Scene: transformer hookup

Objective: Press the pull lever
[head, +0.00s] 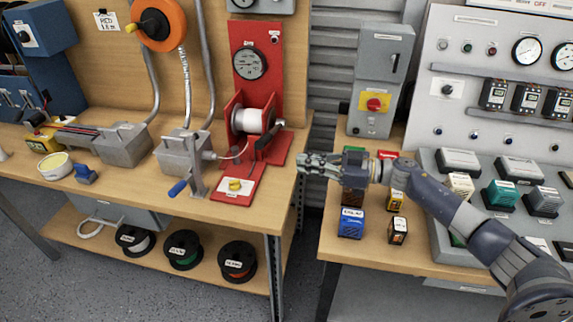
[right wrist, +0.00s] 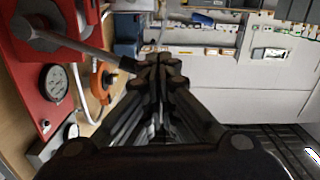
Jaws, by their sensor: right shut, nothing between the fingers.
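The red pull tester (head: 247,90) stands at the right end of the left bench, with a round gauge and a pale drum. Its dark lever (head: 268,137) sticks out at the drum's right side. My right gripper (head: 303,163) is shut and empty, pointing left, just right of the lever in the head view. In the right wrist view, the grey lever rod (right wrist: 80,42) reaches from the upper left to a dark end close beside my shut fingertips (right wrist: 158,68). I cannot tell whether they touch. My left gripper is not in view.
A grey box with a red button (head: 374,104) stands behind my right arm. Several small labelled blocks, one blue (head: 351,223), sit under the arm on the right bench. A crank box (head: 184,153) stands left of the tester. A gap separates the benches.

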